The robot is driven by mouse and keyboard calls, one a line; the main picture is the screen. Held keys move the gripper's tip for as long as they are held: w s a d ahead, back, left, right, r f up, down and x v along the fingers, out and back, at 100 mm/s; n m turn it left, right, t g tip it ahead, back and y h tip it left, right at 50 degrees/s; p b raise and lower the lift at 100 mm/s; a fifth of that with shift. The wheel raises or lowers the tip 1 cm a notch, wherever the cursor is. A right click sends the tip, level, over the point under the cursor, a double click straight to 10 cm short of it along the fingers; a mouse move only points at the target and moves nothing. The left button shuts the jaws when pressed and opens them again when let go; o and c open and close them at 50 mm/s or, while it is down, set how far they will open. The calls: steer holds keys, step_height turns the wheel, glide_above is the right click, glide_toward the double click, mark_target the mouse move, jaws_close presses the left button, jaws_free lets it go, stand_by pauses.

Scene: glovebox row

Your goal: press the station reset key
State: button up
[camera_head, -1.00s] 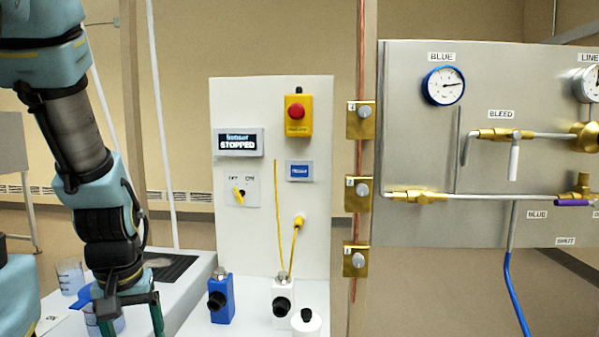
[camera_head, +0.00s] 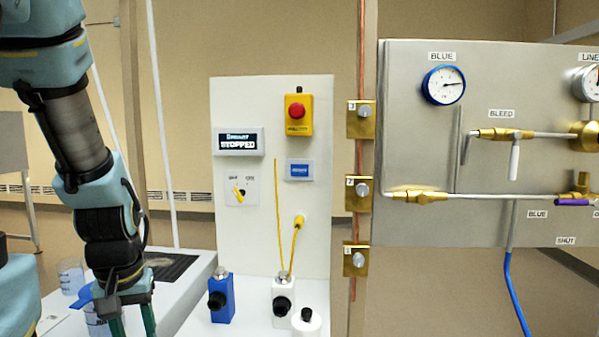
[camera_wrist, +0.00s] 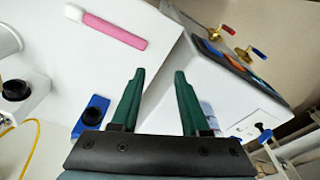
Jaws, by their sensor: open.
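The station panel (camera_head: 225,100) stands upright at the middle of the head view. It carries a blue labelled key (camera_head: 300,170) in a grey frame; its label is too small to read surely. Above the key is a red mushroom button (camera_head: 296,111) on a yellow box. A display (camera_head: 239,142) on the panel reads STOPPED, and a yellow rotary switch (camera_head: 239,195) sits below it. My gripper (camera_head: 133,331) is low and left of the panel, pointing down, apart from the key. In the wrist view my gripper (camera_wrist: 158,78) is open with nothing between its fingers.
A blue block (camera_head: 221,300) and a white block (camera_head: 283,300) with black knobs stand before the panel. A pink-handled tool (camera_wrist: 115,31) lies on the white surface. Beakers (camera_head: 70,276) stand near my gripper. A grey gauge panel (camera_head: 420,130) is at right.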

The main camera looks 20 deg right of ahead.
jaws_close()
stand_by(1.2)
